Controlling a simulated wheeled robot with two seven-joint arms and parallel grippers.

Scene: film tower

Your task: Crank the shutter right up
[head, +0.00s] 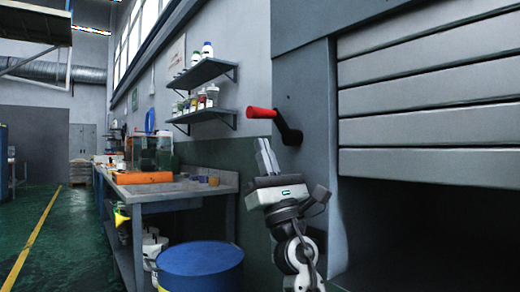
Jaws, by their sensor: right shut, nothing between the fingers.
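The shutter (430,107) is a stack of wide grey slats at the right. Its lower edge hangs partway down, with a dark opening below it. The crank (288,127) is a dark arm on the wall left of the shutter, with a red handle (261,113) that points left. My right gripper (264,144) is upright just below the red handle. Its fingers are together and empty, and I see a small gap between their tips and the handle. My left gripper is not in view.
A blue drum (200,268) stands on the floor in front, left of my right arm. A workbench (160,190) with boxes and tools runs along the wall. Two wall shelves (203,73) hold bottles. The green floor at left is clear.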

